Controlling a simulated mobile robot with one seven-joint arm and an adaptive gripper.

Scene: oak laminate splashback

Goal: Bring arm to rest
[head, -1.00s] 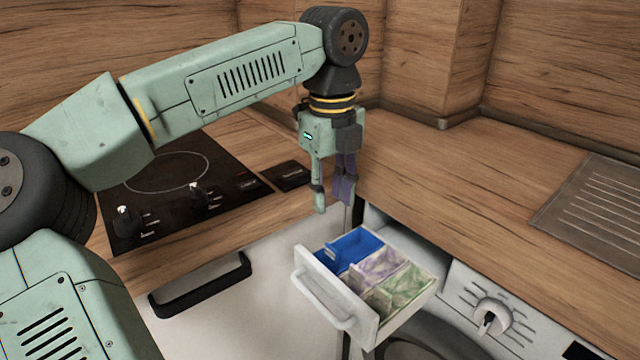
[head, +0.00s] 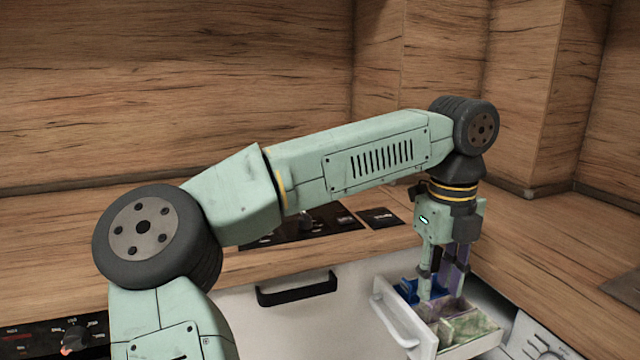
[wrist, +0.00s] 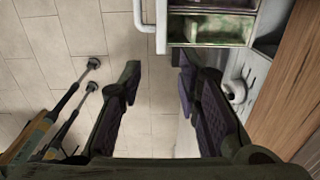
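My pale green arm (head: 350,165) reaches across the head view from lower left to upper right, bent at the wrist, with the hand pointing down. My gripper (head: 443,284) hangs in front of the open drawer in that picture, covering part of it. In the wrist view my gripper (wrist: 160,72) has its two dark fingers well apart, with nothing between them but floor tiles. The fingers look apart from the drawer there; their height relative to it is hard to tell.
The pulled-out drawer (head: 404,322) has blue, purple and green compartments; its handle (wrist: 142,18) shows in the wrist view. A black-handled white front (head: 298,288), a cooktop (head: 312,226) and wooden counter (head: 545,250) surround the arm. Tiled floor (wrist: 70,30) lies below.

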